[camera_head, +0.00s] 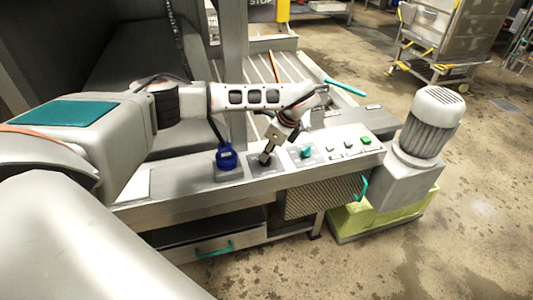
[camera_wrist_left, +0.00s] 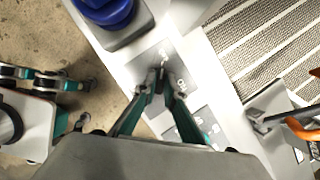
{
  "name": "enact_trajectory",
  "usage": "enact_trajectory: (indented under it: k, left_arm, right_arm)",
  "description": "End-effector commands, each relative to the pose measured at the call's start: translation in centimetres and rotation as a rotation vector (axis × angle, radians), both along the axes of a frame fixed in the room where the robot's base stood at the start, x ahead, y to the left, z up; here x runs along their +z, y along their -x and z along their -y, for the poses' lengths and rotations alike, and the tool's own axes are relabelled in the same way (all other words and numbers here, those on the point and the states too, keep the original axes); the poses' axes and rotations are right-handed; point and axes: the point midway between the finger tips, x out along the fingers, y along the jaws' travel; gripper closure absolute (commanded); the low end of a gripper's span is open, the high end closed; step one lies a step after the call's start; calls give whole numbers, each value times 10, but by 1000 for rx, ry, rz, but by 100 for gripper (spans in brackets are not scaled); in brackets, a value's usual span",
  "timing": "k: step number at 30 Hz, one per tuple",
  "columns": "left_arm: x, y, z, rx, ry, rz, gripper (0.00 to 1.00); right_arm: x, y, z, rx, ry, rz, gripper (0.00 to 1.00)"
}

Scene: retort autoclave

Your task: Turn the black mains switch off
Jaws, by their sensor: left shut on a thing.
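The black mains switch (camera_head: 264,159) sits on a grey plate on the sloping control panel, between a blue knob and a teal knob. My left gripper (camera_head: 269,148) reaches down onto it and hides much of it. In the left wrist view my left gripper's fingertips (camera_wrist_left: 161,84) are closed around the dark switch handle, over its label plate (camera_wrist_left: 155,58). The lettering on the plate is partly covered, and I cannot tell the switch position for sure. What looks like my right gripper (camera_wrist_left: 42,82) shows at the left of the wrist view; its opening is unclear.
The blue knob (camera_head: 226,158) is close on the left of the switch, the teal knob (camera_head: 306,151) on the right. Small buttons (camera_head: 365,140) line the panel's right end. A motor (camera_head: 433,122) stands beyond. Open floor (camera_head: 465,205) lies at the right.

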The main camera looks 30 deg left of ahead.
Motion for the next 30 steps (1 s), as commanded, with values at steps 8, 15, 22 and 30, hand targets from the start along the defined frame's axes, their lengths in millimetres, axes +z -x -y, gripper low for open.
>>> enact_trajectory:
  k: [8, 15, 22, 30]
  left_arm:
    - [0, 0, 0, 2, 1, 0, 100]
    - [0, 0, 0, 1, 1, 0, 74]
    - [2, 0, 1, 0, 1, 1, 74]
    - [38, -3, 15, -1, 1, 5, 74]
  right_arm:
    - [-1, 0, 0, 0, 1, -2, 100]
    - [-1, 0, 0, 0, 0, -1, 100]
    - [0, -1, 1, -1, 3, 1, 100]
    - [0, 0, 0, 0, 1, 0, 100]
